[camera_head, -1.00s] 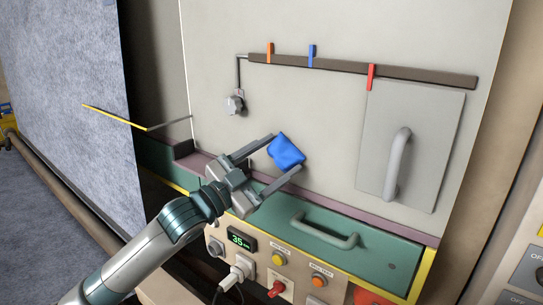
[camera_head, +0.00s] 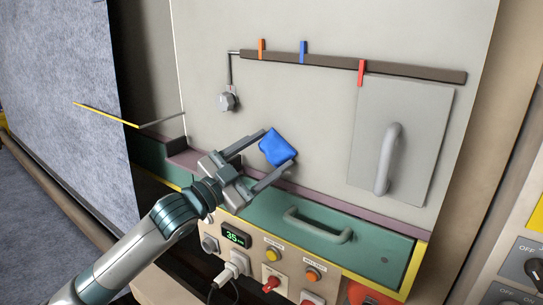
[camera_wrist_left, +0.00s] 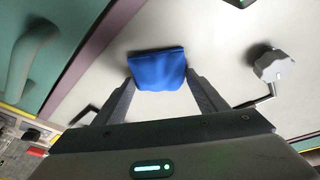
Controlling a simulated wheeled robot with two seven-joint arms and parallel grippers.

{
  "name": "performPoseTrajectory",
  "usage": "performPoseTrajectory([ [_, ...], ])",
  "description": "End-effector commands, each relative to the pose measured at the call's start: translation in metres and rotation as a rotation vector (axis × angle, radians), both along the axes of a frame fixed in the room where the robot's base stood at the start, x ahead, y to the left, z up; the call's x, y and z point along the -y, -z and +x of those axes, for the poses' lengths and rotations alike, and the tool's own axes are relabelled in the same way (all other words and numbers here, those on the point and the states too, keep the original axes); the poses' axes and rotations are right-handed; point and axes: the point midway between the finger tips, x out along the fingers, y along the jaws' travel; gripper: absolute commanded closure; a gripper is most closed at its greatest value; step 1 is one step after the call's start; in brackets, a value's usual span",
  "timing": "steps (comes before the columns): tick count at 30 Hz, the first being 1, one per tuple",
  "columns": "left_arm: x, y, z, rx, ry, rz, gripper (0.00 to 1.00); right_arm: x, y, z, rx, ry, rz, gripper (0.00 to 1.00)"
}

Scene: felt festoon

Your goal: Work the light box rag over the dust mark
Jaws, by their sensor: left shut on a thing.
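The rag is a blue folded cloth (camera_head: 277,148) held in front of the pale upright panel (camera_head: 240,140). My left gripper (camera_head: 275,154) is shut on it, with one finger on each side. In the left wrist view the blue rag (camera_wrist_left: 158,68) sits between the fingertips, against or close to the pale panel; I cannot tell whether it touches. No dust mark can be made out on the panel; the rag and gripper hide part of it. My right gripper is not in view.
A dark rail (camera_head: 350,65) with coloured clips crosses the panel above. A grey knob (camera_head: 227,101) hangs at left. A grey plate with a handle (camera_head: 383,160) is at right. A green ledge with a handle (camera_head: 318,226) and control buttons (camera_head: 273,254) lie below.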

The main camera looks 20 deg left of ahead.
Motion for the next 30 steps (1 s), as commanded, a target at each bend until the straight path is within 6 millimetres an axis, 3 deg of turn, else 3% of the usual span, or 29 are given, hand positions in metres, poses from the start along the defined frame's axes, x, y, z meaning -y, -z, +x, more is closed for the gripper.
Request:
performPoseTrajectory([
  [17, -0.007, 0.0, 0.004, -0.001, -0.002, -0.001, 0.52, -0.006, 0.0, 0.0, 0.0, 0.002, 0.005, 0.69],
  [30, 0.012, -0.001, -0.005, -0.002, 0.001, -0.002, 0.52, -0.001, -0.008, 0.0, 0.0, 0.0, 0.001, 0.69],
])
